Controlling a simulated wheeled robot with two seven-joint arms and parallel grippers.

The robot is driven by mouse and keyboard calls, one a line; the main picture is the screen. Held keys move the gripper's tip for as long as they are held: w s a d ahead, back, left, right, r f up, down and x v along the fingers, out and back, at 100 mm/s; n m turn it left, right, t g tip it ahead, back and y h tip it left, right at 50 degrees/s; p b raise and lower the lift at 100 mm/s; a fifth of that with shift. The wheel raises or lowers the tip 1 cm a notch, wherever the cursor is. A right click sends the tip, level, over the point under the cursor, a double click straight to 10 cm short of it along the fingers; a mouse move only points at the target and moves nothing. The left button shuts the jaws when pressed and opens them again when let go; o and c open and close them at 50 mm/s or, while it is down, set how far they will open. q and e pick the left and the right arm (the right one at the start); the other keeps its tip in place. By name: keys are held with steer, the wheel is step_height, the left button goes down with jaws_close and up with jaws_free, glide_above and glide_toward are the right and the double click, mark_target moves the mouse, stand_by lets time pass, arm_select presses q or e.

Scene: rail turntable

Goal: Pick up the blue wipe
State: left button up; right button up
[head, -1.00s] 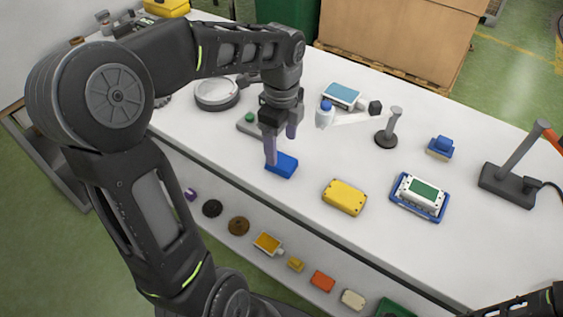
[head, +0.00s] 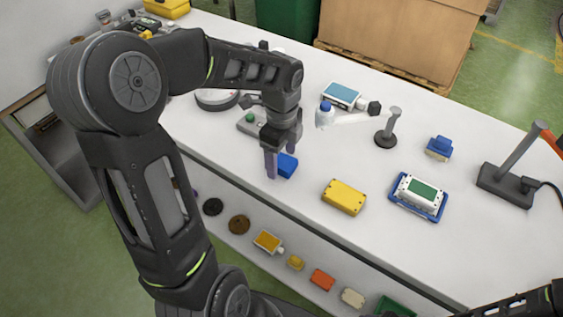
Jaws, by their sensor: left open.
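The blue wipe (head: 288,166) is a small blue block-like piece lying on the white table, near its front edge. My left gripper (head: 280,164) points down at it with two grey-purple fingers. The fingers are apart. The nearer finger is at the left of the wipe and hides its left part. The other finger is largely hidden, so I cannot tell whether either touches the wipe. Part of my right arm shows at the bottom right corner, but its gripper is out of view.
A yellow box (head: 344,197) and a blue tray (head: 409,208) with a white-green device lie to the right. Behind are a small bottle (head: 325,115), a grey stand (head: 387,138) and a grey box with a green button (head: 249,121). The table around the yellow box is clear.

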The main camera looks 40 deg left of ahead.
mark_target(281, 160)
arm_select(q)
steer(key=shift+c, duration=0.3)
steer(key=c, duration=1.4)
steer(key=shift+o, duration=0.2)
step_height(281, 160, up, 10)
steer(key=shift+b, duration=0.3)
steer(key=o, duration=0.8)
steer(key=c, duration=0.7)
